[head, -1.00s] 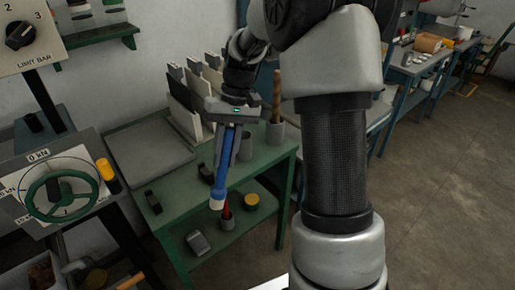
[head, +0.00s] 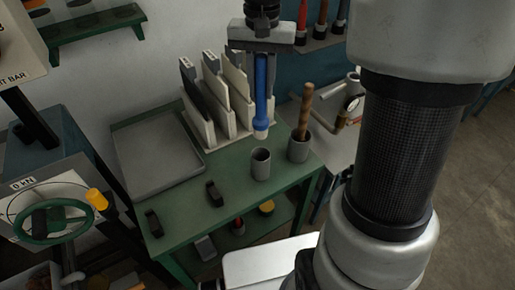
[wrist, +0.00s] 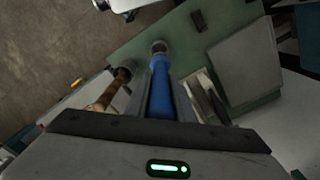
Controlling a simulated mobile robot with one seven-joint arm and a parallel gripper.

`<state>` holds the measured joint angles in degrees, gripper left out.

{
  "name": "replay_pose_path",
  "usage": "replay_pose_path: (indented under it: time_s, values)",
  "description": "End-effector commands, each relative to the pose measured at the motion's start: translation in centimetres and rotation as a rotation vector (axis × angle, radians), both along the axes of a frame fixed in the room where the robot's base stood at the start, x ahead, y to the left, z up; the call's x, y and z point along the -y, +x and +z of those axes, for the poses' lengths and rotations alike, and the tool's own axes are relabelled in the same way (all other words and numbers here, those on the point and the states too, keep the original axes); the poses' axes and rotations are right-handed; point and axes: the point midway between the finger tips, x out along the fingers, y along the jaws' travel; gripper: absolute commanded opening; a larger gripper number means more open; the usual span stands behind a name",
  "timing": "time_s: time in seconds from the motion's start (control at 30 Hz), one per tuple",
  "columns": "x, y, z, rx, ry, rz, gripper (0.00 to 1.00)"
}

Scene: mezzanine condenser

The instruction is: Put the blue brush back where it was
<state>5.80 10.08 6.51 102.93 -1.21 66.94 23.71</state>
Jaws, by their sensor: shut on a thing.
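The blue brush (head: 261,90) hangs upright from my gripper (head: 262,60), its pale bristle end down. My gripper is shut on its upper part. In the head view the brush tip is above and apart from an empty-looking grey cup (head: 261,165) on the green table (head: 225,222). The brush tip partly overlaps the cup there, so I cannot tell the exact gap.
A second grey cup (head: 299,148) holding a wooden-handled tool (head: 305,110) stands close to the right. Upright boards in a rack (head: 215,100) stand behind. A grey tray (head: 155,160) and two small black blocks (head: 215,193) lie to the left.

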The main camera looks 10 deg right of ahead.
Motion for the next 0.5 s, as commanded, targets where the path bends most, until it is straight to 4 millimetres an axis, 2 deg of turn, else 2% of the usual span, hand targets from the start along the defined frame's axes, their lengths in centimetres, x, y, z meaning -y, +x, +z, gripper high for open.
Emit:
replay_pose_path:
  time_s: [0.3,0.5]
  values:
    - [0.0,-0.2,-8.3,-0.009,-0.001,0.0,0.0]
    - [0.0,-0.1,-12.0,-0.004,0.0,0.0,0.0]
